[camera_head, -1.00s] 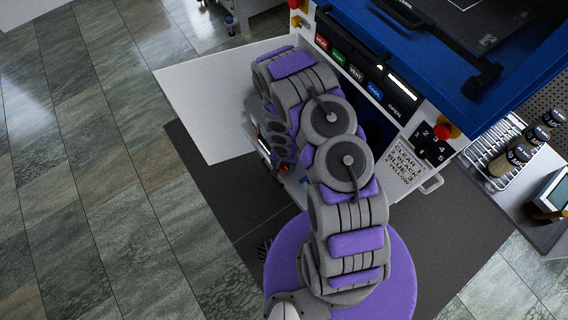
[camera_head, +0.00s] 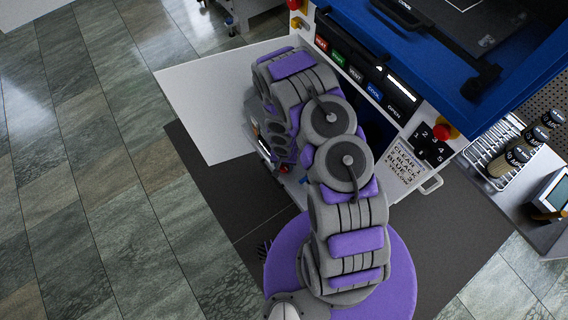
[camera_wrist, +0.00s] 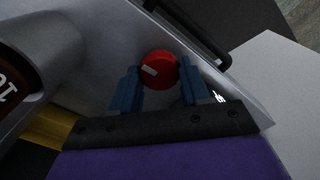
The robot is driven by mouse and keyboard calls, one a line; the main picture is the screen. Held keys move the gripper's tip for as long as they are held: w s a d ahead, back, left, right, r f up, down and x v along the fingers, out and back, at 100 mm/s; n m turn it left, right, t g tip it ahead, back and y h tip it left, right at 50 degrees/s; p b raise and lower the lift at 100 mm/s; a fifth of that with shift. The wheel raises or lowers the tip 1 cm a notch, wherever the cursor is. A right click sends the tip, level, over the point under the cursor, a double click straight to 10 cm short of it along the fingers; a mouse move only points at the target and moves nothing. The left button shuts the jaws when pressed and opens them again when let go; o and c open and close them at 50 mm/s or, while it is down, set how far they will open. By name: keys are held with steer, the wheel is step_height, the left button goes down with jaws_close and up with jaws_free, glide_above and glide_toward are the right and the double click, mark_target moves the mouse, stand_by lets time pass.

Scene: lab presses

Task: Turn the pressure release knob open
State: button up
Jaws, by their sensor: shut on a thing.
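The knob (camera_wrist: 158,68) is a round red cap with a pale mark on its face, set at a grey metal panel in the wrist view. My gripper (camera_wrist: 158,80) has two blue fingers, one on each side of the knob, and they are shut on it. In the head view my arm hides the gripper's end and most of the knob area; only a small red spot shows low by the press front, and I cannot tell if it is the knob.
The blue and white press (camera_head: 400,60) has labelled buttons, a keypad (camera_head: 432,145) and a red stop button (camera_head: 446,132). A white open panel (camera_head: 215,95) stands left of my arm. A dark cylinder lies close at left in the wrist view (camera_wrist: 30,70). A rack (camera_head: 500,150) with jars stands right.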

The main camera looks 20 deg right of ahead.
steer(key=n+p, duration=0.2)
steer(key=n, duration=0.2)
steer(key=shift+r+n, duration=0.1)
steer(key=shift+n, duration=0.2)
steer(key=n+p, duration=0.2)
steer(key=n, duration=0.7)
steer(key=shift+p, duration=0.35)
steer(key=shift+n, duration=1.9)
steer(key=o, duration=1.1)
steer(key=shift+c, duration=0.2)
step_height(320, 180, up, 17)
steer(key=p, duration=0.5)
steer(key=shift+w+r, duration=0.15)
